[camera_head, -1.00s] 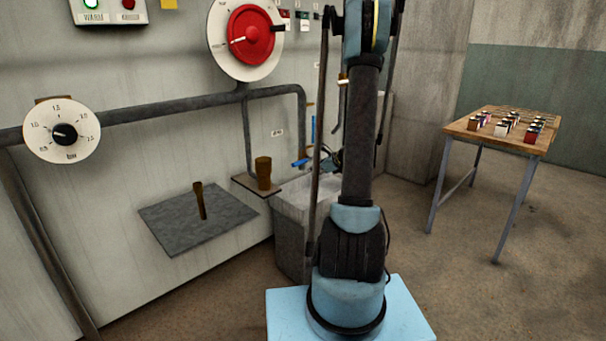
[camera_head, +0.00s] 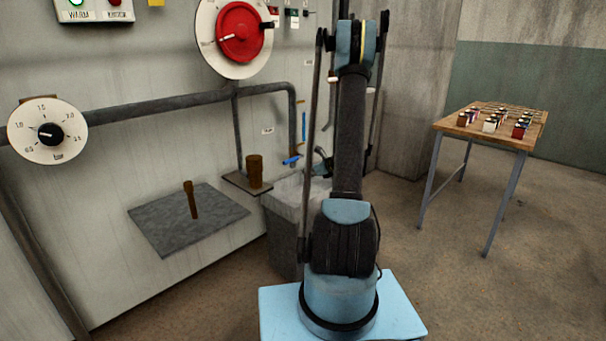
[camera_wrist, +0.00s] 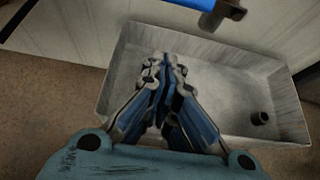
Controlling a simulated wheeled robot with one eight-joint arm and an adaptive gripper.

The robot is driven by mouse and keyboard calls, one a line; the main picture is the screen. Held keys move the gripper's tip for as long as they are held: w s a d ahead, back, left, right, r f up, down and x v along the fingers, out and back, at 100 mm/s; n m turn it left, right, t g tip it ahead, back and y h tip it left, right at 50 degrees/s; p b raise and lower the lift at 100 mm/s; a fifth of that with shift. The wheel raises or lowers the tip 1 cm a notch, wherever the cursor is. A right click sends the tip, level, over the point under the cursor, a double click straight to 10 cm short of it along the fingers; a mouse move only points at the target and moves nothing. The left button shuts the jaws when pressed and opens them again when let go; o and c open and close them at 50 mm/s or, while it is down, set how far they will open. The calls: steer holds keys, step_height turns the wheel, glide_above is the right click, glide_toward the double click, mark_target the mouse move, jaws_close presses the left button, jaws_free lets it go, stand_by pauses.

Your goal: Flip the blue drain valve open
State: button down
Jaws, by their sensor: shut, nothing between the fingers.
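The blue drain valve handle (camera_head: 291,160) shows in the head view near the wall, above the grey basin. In the wrist view the blue handle (camera_wrist: 190,4) is at the top edge, partly cut off, beside a dark pipe end (camera_wrist: 222,14). My gripper (camera_wrist: 165,62) is shut and empty, over the basin and below the handle in that picture, apart from it. In the head view my gripper (camera_head: 322,160) is partly hidden by my arm, just right of the handle.
The grey basin (camera_wrist: 105,92) has raised walls and a small dark fitting (camera_wrist: 261,118). A brown cup (camera_head: 255,170) stands on a small shelf left of the valve. A wooden table (camera_head: 480,132) with small boxes is at the right. Open floor lies between.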

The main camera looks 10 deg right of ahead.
mark_target(294, 159)
steer(key=x, duration=0.9)
steer(key=shift+w+a+r, duration=0.1)
steer(key=shift+w+r, duration=0.05)
steer(key=shift+r, duration=1.95)
steer(key=shift+r, duration=0.35)
